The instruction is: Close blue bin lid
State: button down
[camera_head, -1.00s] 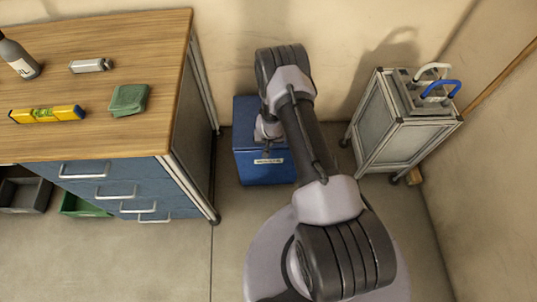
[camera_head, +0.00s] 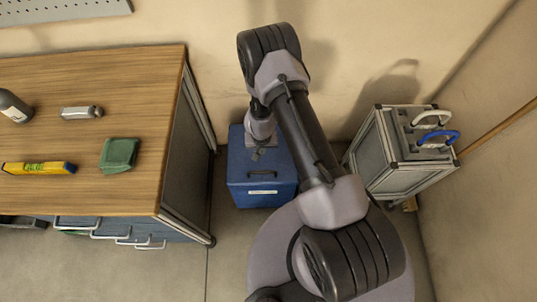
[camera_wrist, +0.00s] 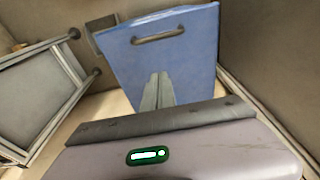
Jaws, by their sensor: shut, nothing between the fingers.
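The blue bin (camera_head: 262,201) stands on the floor between the workbench and the grey cabinet, with a pale label on its front. Its blue lid (camera_head: 281,163) appears to lie flat across the top, with a dark handle (camera_head: 262,174) near the front edge. My gripper (camera_head: 256,154) points down over the middle of the lid, behind the handle. In the wrist view the shut, empty fingers (camera_wrist: 157,90) show against the blue lid (camera_wrist: 196,55), with its handle (camera_wrist: 158,36) beyond them. I cannot tell whether the fingertips touch the lid. My arm hides part of the bin's right side.
The wooden-topped workbench (camera_head: 100,190) stands left of the bin and carries a bottle (camera_head: 14,106), a yellow level (camera_head: 38,168) and a green cloth-like item (camera_head: 119,155). The grey cabinet (camera_head: 384,160) stands close on the right. The wall is right behind the bin.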

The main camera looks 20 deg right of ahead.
jog(key=b, duration=0.5)
send_near(263, 172)
jog(key=w+f, duration=0.2)
jog(key=f, duration=0.1)
jog(key=w+d+f, duration=0.1)
jog(key=w+f, duration=0.1)
jog(key=shift+w, duration=0.1)
jog(key=s+f+b, duration=0.1)
jog(key=b, duration=0.2)
jog(key=shift+s+a+f, duration=0.2)
jog(key=shift+a, duration=0.05)
jog(key=shift+s, duration=0.15)
jog(key=f+b, duration=0.2)
jog(key=shift+s+a+f, duration=0.15)
jog(key=shift+s+f, duration=0.2)
jog(key=shift+s+r, duration=0.15)
jog(key=shift+s, duration=0.1)
